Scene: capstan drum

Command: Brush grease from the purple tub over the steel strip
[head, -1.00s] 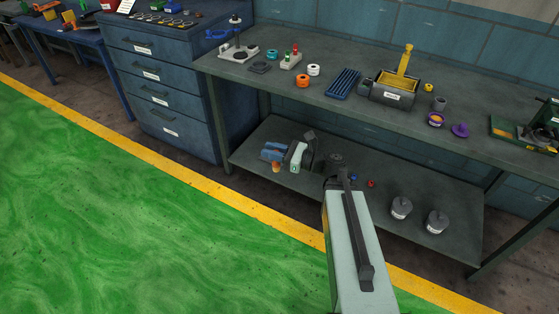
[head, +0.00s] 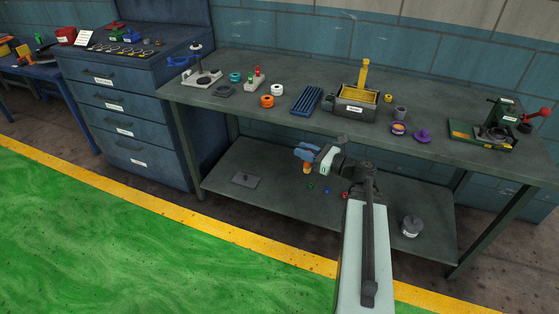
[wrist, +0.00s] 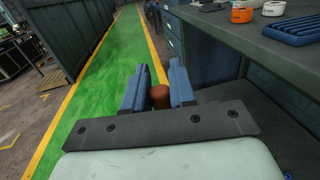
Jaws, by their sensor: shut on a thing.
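The purple tub (head: 399,129) stands on the bench right of centre, with yellowish contents at its top. A purple lid (head: 422,136) with a knob lies just right of it. My gripper (head: 305,156) has blue fingers and is in front of the bench, below the top and left of the tub. In the wrist view my gripper (wrist: 158,92) is shut on a rounded orange-brown thing (wrist: 160,97), which pokes out below the fingers in the head view (head: 307,168). Most of it is hidden, so I cannot tell whether it is the brush. I cannot pick out the steel strip.
A grey bin (head: 347,108) with yellow contents, a blue ribbed tray (head: 307,99) and a grey cup (head: 400,113) stand near the tub. A green-based press (head: 485,140) is at right. The lower shelf holds a flat plate (head: 245,181) and a weight (head: 411,227). Green floor is clear.

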